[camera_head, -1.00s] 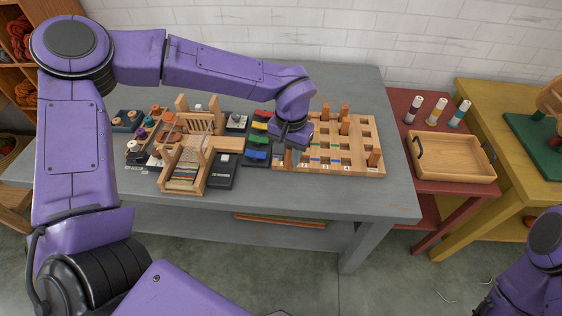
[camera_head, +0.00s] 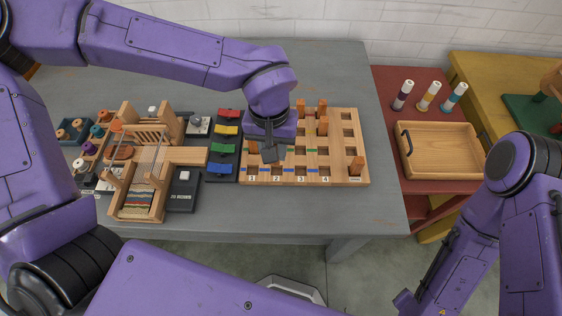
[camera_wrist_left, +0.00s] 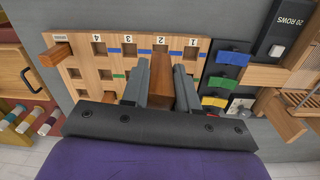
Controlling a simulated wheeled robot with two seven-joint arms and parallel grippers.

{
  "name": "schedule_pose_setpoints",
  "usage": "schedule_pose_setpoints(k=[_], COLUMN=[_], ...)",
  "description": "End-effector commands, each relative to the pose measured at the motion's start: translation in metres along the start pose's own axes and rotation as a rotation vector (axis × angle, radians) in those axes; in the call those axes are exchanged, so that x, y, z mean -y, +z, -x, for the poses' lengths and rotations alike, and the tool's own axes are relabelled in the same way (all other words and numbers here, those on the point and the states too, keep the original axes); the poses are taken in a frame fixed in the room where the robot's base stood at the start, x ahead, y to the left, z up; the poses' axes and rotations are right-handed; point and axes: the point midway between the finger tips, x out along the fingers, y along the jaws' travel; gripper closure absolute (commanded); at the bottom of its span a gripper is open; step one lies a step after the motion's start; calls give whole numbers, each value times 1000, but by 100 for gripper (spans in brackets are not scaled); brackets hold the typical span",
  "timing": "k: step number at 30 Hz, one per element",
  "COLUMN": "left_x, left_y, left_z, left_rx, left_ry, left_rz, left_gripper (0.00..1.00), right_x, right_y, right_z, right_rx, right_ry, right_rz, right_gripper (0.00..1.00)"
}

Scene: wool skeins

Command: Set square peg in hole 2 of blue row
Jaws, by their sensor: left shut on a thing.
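The wooden peg board (camera_head: 362,140) lies on the grey table, with column labels along its front edge and blue marks along its front row. My left gripper (camera_head: 264,150) is over the board's left part. In the left wrist view my left gripper (camera_wrist_left: 161,88) is shut on a reddish-brown square peg (camera_wrist_left: 161,75). The peg's end appears close to the holes by label 2, but I cannot tell whether it is above or in one. The front holes by labels 1, 3 and 4 look empty. My right gripper is out of view.
Left of the board are a rack of coloured pieces (camera_head: 223,155) and a small loom (camera_head: 138,205). A wooden tray (camera_head: 440,177) is on the red table.

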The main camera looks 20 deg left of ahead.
Motion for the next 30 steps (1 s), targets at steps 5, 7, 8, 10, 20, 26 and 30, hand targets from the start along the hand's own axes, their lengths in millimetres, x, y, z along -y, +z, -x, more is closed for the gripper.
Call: schedule_pose_setpoints(k=[5,7,8,10,20,26,30], left_x=[-22,-25,-26,-25,-7,-1,2], left_y=[67,76,76,68,-22,-49,-61], left_z=[5,4,4,-1,-52,-86,-101], left_rx=[-1,4,6,11,18,15,14], left_ry=[-19,-26,-28,-30,-36,-34,-34], left_rz=[97,127,135,150,150,148,148], left_gripper=[100,100,100,100,100,100,100], right_x=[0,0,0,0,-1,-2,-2], right_y=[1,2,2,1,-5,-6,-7], right_z=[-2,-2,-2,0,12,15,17], right_rx=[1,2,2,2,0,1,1], right_ry=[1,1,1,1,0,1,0], right_rz=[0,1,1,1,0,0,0], right_gripper=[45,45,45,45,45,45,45])
